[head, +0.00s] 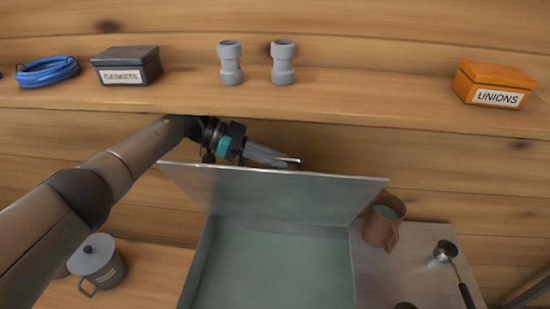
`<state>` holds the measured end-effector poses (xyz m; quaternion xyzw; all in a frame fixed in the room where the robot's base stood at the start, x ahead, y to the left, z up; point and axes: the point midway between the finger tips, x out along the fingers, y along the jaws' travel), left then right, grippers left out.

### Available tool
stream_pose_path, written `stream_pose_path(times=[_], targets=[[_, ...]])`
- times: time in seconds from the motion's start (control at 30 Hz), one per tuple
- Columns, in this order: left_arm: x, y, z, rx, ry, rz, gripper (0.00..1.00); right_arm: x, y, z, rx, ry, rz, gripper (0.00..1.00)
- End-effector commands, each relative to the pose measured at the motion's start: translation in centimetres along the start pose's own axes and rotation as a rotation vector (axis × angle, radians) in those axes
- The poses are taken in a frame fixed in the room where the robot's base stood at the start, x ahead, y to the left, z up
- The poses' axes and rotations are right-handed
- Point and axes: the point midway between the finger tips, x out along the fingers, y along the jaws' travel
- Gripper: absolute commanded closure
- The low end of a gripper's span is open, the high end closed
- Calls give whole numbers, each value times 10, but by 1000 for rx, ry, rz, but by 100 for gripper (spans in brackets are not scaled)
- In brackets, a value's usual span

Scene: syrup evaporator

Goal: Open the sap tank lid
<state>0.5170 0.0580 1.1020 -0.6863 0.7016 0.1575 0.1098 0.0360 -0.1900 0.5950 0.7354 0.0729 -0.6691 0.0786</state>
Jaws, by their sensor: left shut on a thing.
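The sap tank (207,262) is an open grey-green box at the bottom centre, and its inside shows. Its flat metal lid (275,195) stands raised and tilted up at the tank's far side. My left gripper (288,161) reaches in from the left and is at the lid's upper edge, shut on the lid. The exact point of grip is partly hidden behind that edge. My right gripper is out of view.
A wooden shelf above holds a blue coil (48,71), a GASKETS box (126,66), two grey fittings (230,63) and an orange UNIONS box (495,84). A copper jug (382,228) and a ladle (446,253) are right of the tank. A lidded mug (98,263) is left.

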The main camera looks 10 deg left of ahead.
Motion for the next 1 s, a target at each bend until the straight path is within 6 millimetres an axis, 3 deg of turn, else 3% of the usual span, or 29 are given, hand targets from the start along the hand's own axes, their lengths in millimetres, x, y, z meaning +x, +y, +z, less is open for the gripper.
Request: stream_pose_path(times=[0.3,0.33,0.6,1.0], targets=[[0,0,1,0,-2,-3,100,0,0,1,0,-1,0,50],[-1,0,1,0,-2,-3,80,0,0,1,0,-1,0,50],[0,0,0,0,0,-1,53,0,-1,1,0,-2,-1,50],[0,0,0,1,1,0,53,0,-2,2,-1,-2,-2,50]])
